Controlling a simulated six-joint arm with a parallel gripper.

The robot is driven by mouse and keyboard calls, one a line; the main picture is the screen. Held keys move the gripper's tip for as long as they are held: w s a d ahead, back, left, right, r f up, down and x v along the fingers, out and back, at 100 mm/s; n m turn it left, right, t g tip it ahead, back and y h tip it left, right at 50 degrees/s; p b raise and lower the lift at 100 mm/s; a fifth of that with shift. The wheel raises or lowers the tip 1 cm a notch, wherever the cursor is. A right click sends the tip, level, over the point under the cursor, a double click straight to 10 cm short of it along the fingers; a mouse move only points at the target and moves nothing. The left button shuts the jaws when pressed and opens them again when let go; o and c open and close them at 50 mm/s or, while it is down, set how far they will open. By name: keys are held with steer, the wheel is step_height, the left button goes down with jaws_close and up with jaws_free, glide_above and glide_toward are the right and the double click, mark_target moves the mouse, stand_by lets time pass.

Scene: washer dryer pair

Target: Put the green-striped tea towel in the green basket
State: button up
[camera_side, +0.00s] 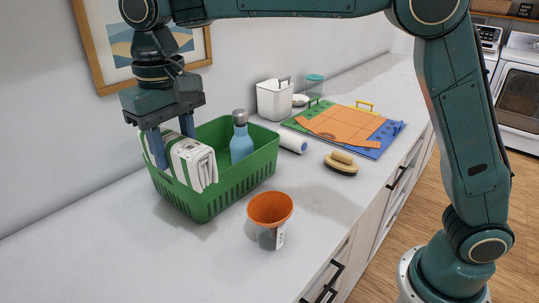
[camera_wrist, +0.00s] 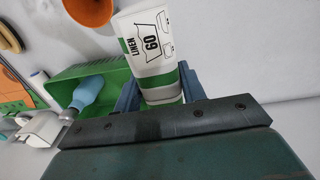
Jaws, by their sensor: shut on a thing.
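The green-striped tea towel (camera_side: 194,163) is a folded white cloth with green stripes. My gripper (camera_side: 173,142) is shut on it from above, with one finger on each side. In the side view the towel is at the left end of the green basket (camera_side: 222,197), its lower part overlapping the rim. I cannot tell whether it touches the basket floor. The wrist view shows the towel (camera_wrist: 151,48) between my fingers (camera_wrist: 160,94), with a printed face reading "LINEN 60". The basket (camera_wrist: 78,72) lies left of it there. A blue bottle (camera_side: 241,140) stands in the basket's right part.
An orange-topped pot or cup (camera_side: 269,220) stands in front of the basket. A brush (camera_side: 341,163), a white roll (camera_side: 293,143), and blue and green boards with an orange sheet (camera_side: 340,124) lie to the right. The counter's front left is clear.

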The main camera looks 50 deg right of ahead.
steer(key=w+d, duration=1.3)
steer(key=w, duration=0.2)
steer(key=shift+m, duration=0.3)
steer(key=shift+f, duration=0.15)
steer(key=shift+a+f, duration=0.1)
steer(key=shift+f, duration=9.9)
steer(key=shift+f, duration=0.1)
steer(key=o, duration=1)
